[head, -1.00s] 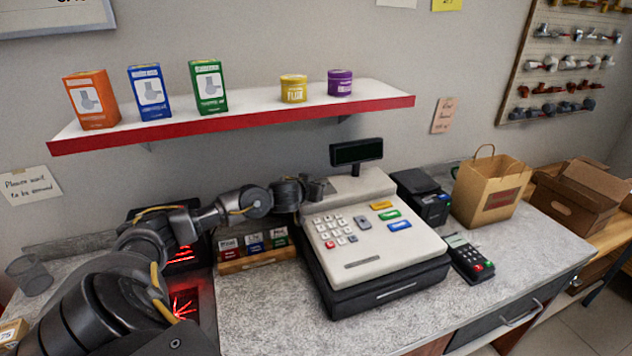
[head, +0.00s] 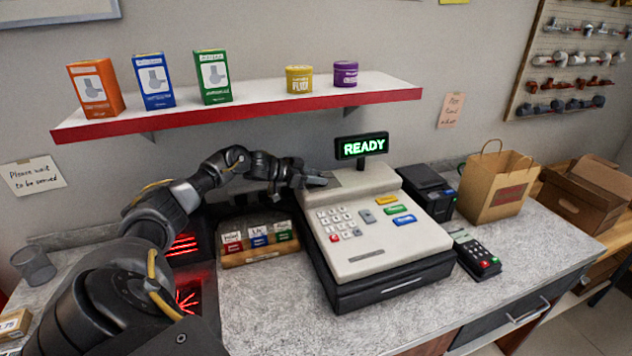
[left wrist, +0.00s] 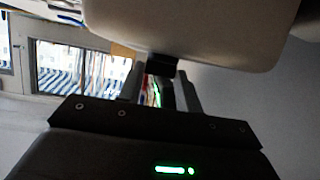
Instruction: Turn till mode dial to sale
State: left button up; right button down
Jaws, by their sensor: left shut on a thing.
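The till (head: 370,215) is a cream cash register with a black base, standing on the counter. Its pole display (head: 361,146) is lit and reads READY in green. My left gripper (head: 318,180) is at the till's upper left corner. In the left wrist view my left gripper (left wrist: 161,90) has its fingers closed around a small dark piece (left wrist: 163,66) beside the pale till body (left wrist: 200,30). This piece appears to be the mode dial; its markings and setting cannot be read. My right gripper does not show.
A black printer (head: 427,190), a card terminal (head: 475,252) and a paper bag (head: 497,187) stand right of the till. A card rack (head: 258,241) stands left of it. A shelf (head: 250,114) with boxes and tins hangs above. The front counter (head: 270,300) is clear.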

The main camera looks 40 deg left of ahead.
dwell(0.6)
pick_arm(q)
jog(key=o, duration=1)
jog(key=shift+m+g, duration=0.3)
jog(key=b+v, duration=0.5)
jog(key=v, duration=0.5)
jog(key=shift+s+a+b, duration=0.25)
jog(key=shift+b, duration=0.05)
jog(key=shift+h, duration=0.3)
